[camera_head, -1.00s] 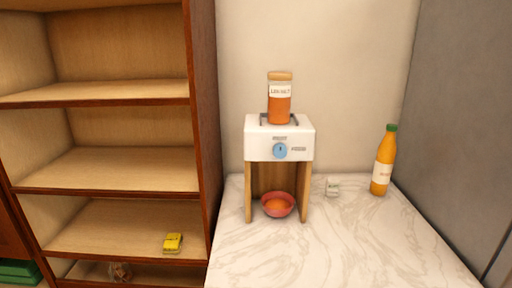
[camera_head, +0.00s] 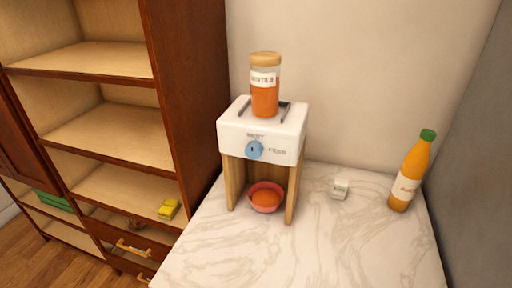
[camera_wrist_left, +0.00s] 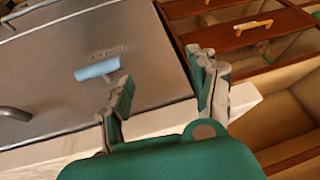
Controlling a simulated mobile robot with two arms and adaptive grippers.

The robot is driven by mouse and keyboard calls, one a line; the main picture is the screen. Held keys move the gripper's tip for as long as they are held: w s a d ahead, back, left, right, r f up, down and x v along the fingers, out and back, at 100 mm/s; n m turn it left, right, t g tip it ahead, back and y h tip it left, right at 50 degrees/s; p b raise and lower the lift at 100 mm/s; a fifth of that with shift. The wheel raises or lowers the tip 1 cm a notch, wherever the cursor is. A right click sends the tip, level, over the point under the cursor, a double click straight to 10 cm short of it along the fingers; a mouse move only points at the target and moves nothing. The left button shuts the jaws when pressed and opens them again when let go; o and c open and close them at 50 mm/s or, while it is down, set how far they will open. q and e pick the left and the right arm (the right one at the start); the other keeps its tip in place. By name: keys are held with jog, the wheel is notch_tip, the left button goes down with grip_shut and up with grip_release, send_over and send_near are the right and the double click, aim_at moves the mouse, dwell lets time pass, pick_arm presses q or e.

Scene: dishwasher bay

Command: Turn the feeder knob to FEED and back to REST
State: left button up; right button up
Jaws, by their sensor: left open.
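The feeder (camera_head: 284,144) is a white box on wooden legs, standing on the marble counter against the wall. Its round blue knob (camera_head: 254,150) is on the front face, with small lettering above it and to its right. A jar (camera_head: 264,96) with orange contents and a tan lid stands on top. A red bowl (camera_head: 264,197) with orange contents sits under the box between the legs. My left gripper (camera_wrist_left: 166,92) shows only in the left wrist view, open and empty, above a grey metal front with a light blue handle (camera_wrist_left: 97,69). My right gripper is not in view.
An orange bottle (camera_head: 408,178) with a green cap stands on the counter at the right. A wooden shelf unit (camera_head: 180,80) rises at the left, with a yellow item (camera_head: 169,208). The front counter (camera_head: 240,262) is clear.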

pick_arm(q)
notch_tip(320, 180, up, 9)
jog(key=w+t, duration=0.2)
jog(key=w, duration=0.1)
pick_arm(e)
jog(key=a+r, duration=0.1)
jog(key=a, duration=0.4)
pick_arm(q)
jog(key=m+t+h, duration=0.4)
jog(key=t+h, duration=0.2)
jog(key=t, duration=0.3)
send_near(252, 153)
jog(key=v, duration=0.8)
jog(key=b+x, duration=0.7)
jog(key=x, duration=0.8)
jog(key=shift+w+d, duration=0.2)
jog(key=shift+w, duration=0.1)
jog(key=shift+w+d, duration=0.2)
jog(key=shift+w, duration=0.5)
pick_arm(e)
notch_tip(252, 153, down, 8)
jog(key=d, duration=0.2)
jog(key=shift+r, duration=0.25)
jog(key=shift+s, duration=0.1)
pick_arm(q)
jog(key=c, duration=1.1)
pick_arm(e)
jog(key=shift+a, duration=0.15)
